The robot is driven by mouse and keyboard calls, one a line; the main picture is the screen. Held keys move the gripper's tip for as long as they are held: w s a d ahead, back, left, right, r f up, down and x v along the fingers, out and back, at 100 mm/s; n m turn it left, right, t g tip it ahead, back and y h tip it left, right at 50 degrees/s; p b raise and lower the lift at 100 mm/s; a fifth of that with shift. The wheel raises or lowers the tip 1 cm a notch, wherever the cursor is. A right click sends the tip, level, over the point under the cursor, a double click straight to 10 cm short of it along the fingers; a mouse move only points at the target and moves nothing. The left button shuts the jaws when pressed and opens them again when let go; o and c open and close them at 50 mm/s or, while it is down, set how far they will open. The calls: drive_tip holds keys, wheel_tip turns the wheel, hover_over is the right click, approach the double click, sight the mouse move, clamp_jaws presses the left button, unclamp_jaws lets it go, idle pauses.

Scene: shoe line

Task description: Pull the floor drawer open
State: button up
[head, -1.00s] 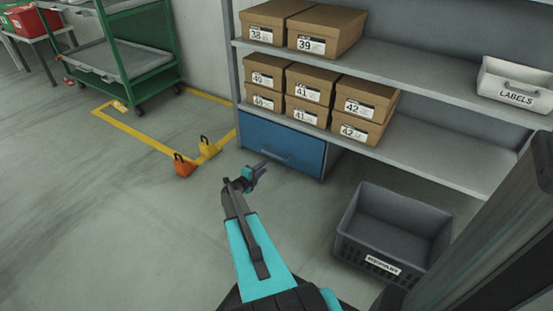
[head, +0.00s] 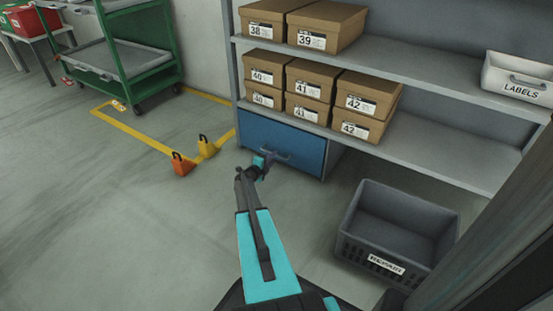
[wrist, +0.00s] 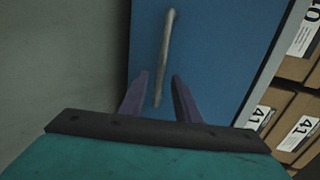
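The floor drawer (head: 300,146) is the blue front at the bottom left of the shelf rack, and it looks closed. Its bar handle (head: 278,156) is partly hidden by my gripper in the head view. In the wrist view the handle (wrist: 166,55) runs upright in the picture against the blue drawer front (wrist: 215,60). My gripper (wrist: 160,82) is open, with its two purple fingers apart. The lower end of the handle shows between the fingers; I cannot tell whether they touch it. In the head view my gripper (head: 268,157) is in front of the drawer.
Several shoe boxes (head: 315,82) stand on the shelves above the drawer. A grey crate (head: 395,230) stands on the floor at the right. Orange (head: 181,166) and yellow (head: 207,148) wedges lie to the left, near a green cart (head: 140,55).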

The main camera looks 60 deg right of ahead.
drive_tip(key=shift+b+x, duration=0.6)
drive_tip(key=shift+x, duration=1.45)
clamp_jaws()
